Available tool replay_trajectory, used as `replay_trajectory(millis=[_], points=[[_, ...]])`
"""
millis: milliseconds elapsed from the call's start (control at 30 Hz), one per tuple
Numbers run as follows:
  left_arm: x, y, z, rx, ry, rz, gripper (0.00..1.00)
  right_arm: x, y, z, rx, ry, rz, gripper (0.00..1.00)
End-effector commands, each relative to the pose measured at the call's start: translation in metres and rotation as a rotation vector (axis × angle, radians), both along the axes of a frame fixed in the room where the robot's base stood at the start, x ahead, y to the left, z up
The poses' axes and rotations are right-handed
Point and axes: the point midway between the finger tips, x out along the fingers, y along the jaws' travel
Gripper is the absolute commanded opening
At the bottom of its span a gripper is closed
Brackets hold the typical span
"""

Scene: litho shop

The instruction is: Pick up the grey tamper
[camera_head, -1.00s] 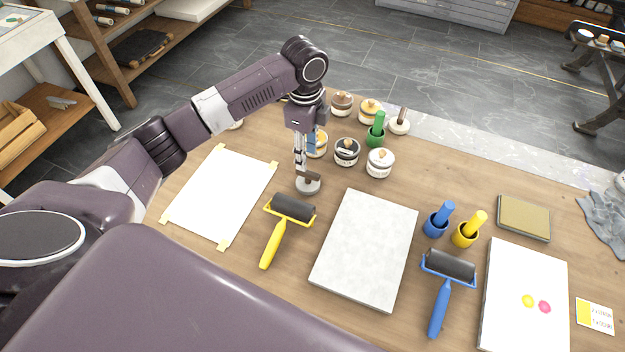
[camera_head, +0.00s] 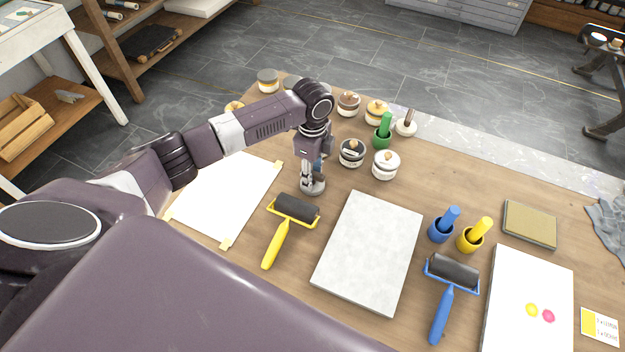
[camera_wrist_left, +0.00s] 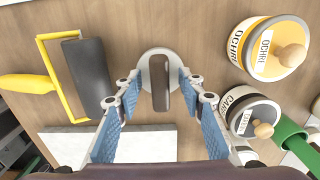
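The grey tamper has a round grey base (camera_wrist_left: 147,62) and a dark upright handle (camera_wrist_left: 159,84). In the head view its grey base (camera_head: 313,188) stands on the table, with its handle largely hidden by my left gripper (camera_head: 312,174). In the left wrist view my left gripper (camera_wrist_left: 161,82) is open. Its blue-padded fingers stand on either side of the handle, with a visible gap on both sides. My right gripper is not in view.
A yellow-handled roller (camera_head: 284,226) lies close in front of the tamper. A grey stone slab (camera_head: 370,250) is to its right. Lidded jars, including the ochre jar (camera_wrist_left: 245,50), stand nearby. A taped white sheet (camera_head: 222,195) lies to the left.

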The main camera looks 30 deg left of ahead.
Motion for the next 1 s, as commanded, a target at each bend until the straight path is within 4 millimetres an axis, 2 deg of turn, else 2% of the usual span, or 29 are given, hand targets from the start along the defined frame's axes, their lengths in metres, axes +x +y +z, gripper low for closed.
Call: replay_trajectory(millis=[67, 400, 800, 1000], points=[[0.000, 0.000, 0.000, 0.000, 0.000, 0.000, 0.35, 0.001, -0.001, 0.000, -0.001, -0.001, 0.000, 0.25], [0.000, 0.000, 0.000, 0.000, 0.000, 0.000, 0.00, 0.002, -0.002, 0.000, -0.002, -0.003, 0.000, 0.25], [0.001, 0.000, 0.002, -0.001, -0.001, 0.001, 0.00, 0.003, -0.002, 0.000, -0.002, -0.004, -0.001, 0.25], [0.001, 0.000, 0.015, -0.001, -0.003, 0.001, 0.00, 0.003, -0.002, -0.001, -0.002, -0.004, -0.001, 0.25]])
